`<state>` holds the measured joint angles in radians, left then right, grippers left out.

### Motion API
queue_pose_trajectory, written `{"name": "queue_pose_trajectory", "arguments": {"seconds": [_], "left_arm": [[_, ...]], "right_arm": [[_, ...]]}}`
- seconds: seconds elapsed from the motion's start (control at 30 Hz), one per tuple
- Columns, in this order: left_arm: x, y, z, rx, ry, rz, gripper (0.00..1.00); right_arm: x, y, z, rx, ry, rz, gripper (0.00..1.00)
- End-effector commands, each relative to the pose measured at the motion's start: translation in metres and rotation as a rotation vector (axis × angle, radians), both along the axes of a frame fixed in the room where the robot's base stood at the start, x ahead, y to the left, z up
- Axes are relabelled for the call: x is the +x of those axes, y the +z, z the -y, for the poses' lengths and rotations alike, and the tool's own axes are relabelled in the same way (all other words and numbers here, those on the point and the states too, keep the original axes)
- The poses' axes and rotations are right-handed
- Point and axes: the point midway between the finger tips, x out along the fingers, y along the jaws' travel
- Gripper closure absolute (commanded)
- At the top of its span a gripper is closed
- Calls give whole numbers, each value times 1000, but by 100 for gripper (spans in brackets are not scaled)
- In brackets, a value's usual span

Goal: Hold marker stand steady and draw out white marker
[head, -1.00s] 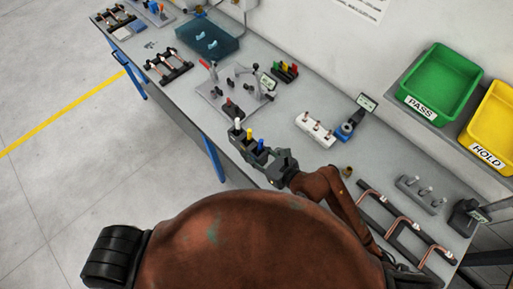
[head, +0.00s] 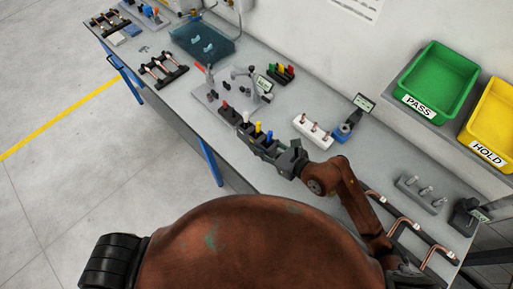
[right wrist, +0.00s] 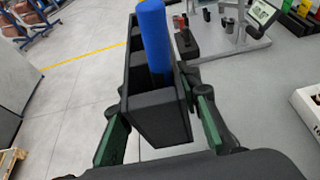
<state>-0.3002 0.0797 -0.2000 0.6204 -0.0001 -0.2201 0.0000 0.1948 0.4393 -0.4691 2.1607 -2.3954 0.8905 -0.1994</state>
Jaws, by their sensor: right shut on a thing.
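The marker stand (head: 261,146) is a dark narrow block near the table's front edge. It holds a white marker (head: 245,117), a yellow marker (head: 258,128) and a blue marker (head: 269,136) in a row, the white one farthest from my gripper. My right gripper (head: 280,155) is shut on the near end of the stand. In the right wrist view the green finger pads lie on either side of the black stand (right wrist: 160,122), and the blue marker (right wrist: 153,35) rises from it. The white and yellow markers are hidden there. I cannot tell whether the stand touches the table. My left gripper is not in view.
A grey fixture plate (head: 208,92) with clamps lies beyond the stand. A white block (head: 313,131) with copper pieces and a blue device (head: 342,132) stand to the right. Bent copper tubes (head: 403,225) lie at the lower right. Green (head: 436,85) and yellow bins sit at the back right.

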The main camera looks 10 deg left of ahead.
Motion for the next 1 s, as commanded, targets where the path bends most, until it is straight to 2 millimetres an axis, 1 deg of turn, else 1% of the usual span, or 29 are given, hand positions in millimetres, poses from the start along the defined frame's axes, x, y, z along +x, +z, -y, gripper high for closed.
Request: {"name": "queue_pose_trajectory", "arguments": {"seconds": [1.0], "left_arm": [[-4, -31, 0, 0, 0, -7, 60]], "right_arm": [[62, -1, 48, 1, -1, 1, 95]]}}
